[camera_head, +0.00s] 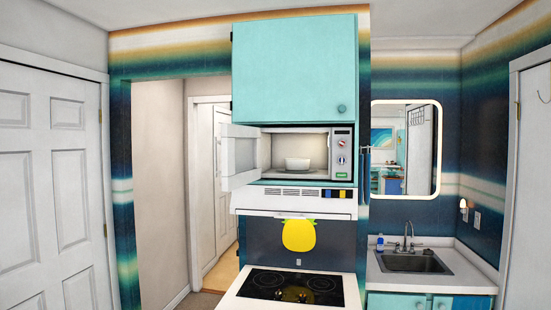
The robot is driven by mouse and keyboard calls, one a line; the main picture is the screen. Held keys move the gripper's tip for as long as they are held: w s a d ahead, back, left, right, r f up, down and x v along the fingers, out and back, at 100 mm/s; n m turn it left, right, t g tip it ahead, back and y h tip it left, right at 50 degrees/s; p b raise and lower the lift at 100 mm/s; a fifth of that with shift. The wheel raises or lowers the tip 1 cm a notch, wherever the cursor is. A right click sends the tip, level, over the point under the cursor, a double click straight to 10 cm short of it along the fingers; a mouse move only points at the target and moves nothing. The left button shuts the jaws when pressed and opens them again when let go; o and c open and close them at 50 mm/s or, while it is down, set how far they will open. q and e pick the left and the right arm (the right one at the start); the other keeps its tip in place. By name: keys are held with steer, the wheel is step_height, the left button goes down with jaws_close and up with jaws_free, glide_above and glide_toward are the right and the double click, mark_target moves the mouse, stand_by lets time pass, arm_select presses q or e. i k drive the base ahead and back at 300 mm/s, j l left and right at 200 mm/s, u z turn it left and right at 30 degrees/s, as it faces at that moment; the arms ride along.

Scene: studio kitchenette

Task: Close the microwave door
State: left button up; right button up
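The microwave (342,153) sits in a turquoise cabinet niche above the stove, with its control panel on the right. Its white door (241,156) stands wide open, swung out to the left. A white bowl (297,164) sits inside the lit cavity. Neither of my grippers shows in the head view.
A turquoise cabinet (294,68) is directly above the microwave, and a range hood (290,205) is below it. The stove (291,289) is lower down. A sink (410,262) with a counter is at the right. An open doorway (210,190) lies left of the microwave door.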

mark_target(241, 156)
steer(key=j+z, duration=0.3)
steer(key=j, duration=0.25)
steer(key=j+z, duration=0.3)
steer(key=j, duration=0.3)
steer(key=j+z, duration=0.3)
steer(key=j, duration=0.25)
steer(key=k+j+z, duration=0.3)
steer(key=j, duration=0.2)
steer(key=i+j, duration=0.1)
steer(key=j, duration=0.25)
steer(key=i+j, duration=0.1)
steer(key=j, duration=0.25)
steer(key=i+j+u, duration=0.1)
steer(key=j, duration=0.3)
